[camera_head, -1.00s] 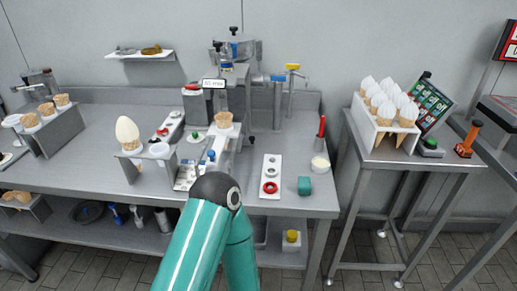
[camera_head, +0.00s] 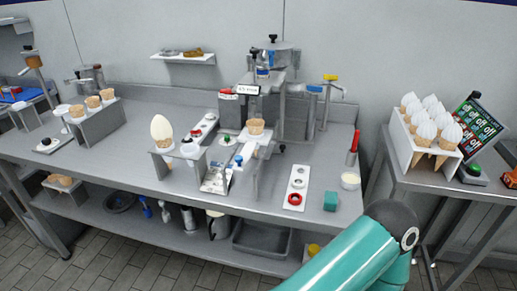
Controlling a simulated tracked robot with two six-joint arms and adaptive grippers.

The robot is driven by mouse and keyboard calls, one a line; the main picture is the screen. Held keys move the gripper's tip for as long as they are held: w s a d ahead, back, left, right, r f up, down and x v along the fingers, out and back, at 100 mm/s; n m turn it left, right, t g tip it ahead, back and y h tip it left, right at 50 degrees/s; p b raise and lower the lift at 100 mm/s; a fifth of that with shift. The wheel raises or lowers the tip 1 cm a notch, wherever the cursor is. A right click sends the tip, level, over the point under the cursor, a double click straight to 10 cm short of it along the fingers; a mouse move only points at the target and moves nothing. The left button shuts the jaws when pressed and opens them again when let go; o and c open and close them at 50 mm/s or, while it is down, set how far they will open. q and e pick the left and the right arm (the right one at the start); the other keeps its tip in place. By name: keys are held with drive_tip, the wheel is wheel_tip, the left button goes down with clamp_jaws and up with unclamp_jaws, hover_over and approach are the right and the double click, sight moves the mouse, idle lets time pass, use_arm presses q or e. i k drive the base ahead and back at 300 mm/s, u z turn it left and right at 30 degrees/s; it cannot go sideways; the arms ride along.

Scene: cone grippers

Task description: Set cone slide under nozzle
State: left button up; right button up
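The filling machine (camera_head: 285,90) stands at the back of the steel bench, with a small lettered sign on its front. A dark nozzle-like part (camera_head: 254,106) hangs below the sign. A waffle cone (camera_head: 256,126) sits upright just below that part, on the grey slide (camera_head: 251,151) that runs towards the bench front. I cannot tell whether the cone is exactly in line with the nozzle. One of my teal arms comes in at the lower right and only its links and a dark joint show. Neither gripper is visible.
A large pale filled cone (camera_head: 162,130) stands in a holder left of the slide. A rack of white-topped cones (camera_head: 402,137) stands on the side table.

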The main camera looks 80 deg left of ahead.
sight(253, 142)
drive_tip(key=z, duration=0.45)
drive_tip(key=i, duration=1.05)
drive_tip(key=u, duration=2.7)
drive_tip(key=k, duration=0.5)
drive_tip(key=u, duration=0.15)
drive_tip(key=i, duration=0.5)
drive_tip(key=z, duration=0.15)
